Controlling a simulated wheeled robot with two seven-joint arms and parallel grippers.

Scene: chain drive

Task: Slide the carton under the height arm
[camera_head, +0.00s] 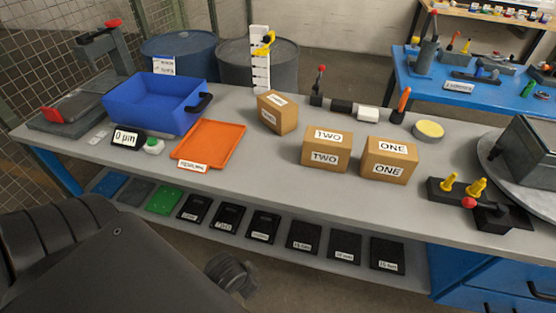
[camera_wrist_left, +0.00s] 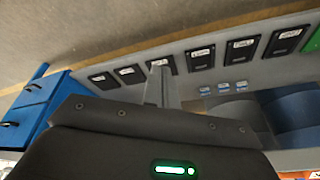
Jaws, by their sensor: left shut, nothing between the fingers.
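A white height gauge (camera_head: 260,72) with black marks stands upright at the back of the bench, with a yellow height arm (camera_head: 264,46) on its upper part. A brown carton (camera_head: 277,113) with white labels, too small to read, sits just in front of the gauge, turned at an angle. Carton TWO (camera_head: 321,159) and carton ONE (camera_head: 371,172) stand side by side to its right, nearer the front. My left gripper (camera_wrist_left: 160,83) shows in the left wrist view, shut and empty, away from the cartons. My right gripper is in neither view.
A blue bin (camera_head: 150,117) and an orange tray (camera_head: 212,137) lie left of the cartons. A red-knobbed device (camera_head: 320,88) and a yellow disc (camera_head: 429,128) stand behind. The bench top (camera_head: 255,172) is clear in front of the cartons.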

